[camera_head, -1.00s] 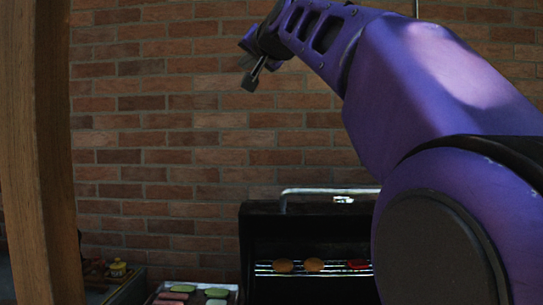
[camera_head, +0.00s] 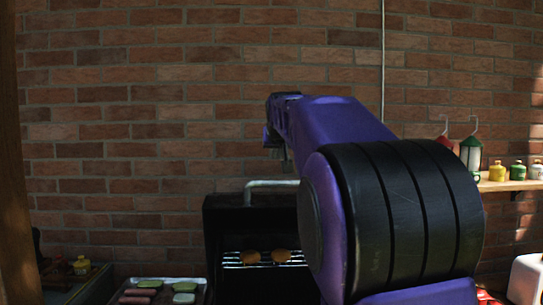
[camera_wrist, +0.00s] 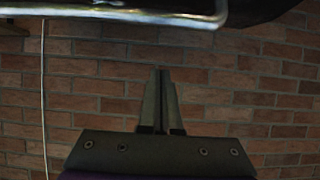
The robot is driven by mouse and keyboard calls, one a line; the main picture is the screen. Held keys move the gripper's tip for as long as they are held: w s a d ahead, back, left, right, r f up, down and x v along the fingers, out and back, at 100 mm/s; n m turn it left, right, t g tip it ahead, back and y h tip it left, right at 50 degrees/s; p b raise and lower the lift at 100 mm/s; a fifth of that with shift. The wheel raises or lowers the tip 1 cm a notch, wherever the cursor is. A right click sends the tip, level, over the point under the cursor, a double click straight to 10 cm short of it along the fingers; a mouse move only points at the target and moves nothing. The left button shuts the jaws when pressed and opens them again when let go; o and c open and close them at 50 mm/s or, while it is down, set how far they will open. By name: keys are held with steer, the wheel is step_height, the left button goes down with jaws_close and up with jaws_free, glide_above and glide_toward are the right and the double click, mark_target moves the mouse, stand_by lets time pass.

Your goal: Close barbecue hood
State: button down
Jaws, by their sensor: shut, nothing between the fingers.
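The black barbecue hood (camera_head: 226,222) stands open against the brick wall in the head view, with a silver bar handle (camera_head: 262,184) along its top edge. My arm hides its right part. The handle (camera_wrist: 120,13) also crosses the top of the wrist view, with a dark piece of the hood (camera_wrist: 262,8) beside it. My gripper (camera_head: 284,160) is above the handle in the head view, partly hidden by my arm. In the wrist view, the fingers of my gripper (camera_wrist: 162,75) are together and empty, apart from the handle in the picture.
Round patties (camera_head: 250,257) lie on the grill grate under the hood. A tray (camera_head: 203,291) with food stands to its left. A wooden post (camera_head: 12,200) is at the far left. A shelf (camera_head: 510,185) with bottles and lanterns is at the right.

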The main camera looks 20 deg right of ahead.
mark_target(276, 181)
steer(key=p+x, duration=0.1)
steer(key=x, duration=0.6)
steer(key=shift+w+d+f, duration=0.1)
steer(key=shift+w+f, duration=0.1)
steer(key=shift+w, duration=0.1)
steer(key=shift+s+a+f, duration=0.15)
steer(key=shift+s+f, duration=0.1)
steer(key=shift+s, duration=0.25)
steer(key=shift+s+a+f, duration=0.2)
steer(key=shift+s+f, duration=0.1)
steer(key=shift+s, duration=0.2)
steer(key=shift+s+f, duration=0.25)
steer(key=shift+s, duration=0.05)
steer(key=shift+s+a+f, duration=0.15)
steer(key=shift+s+f, duration=0.2)
steer(key=shift+f, duration=0.1)
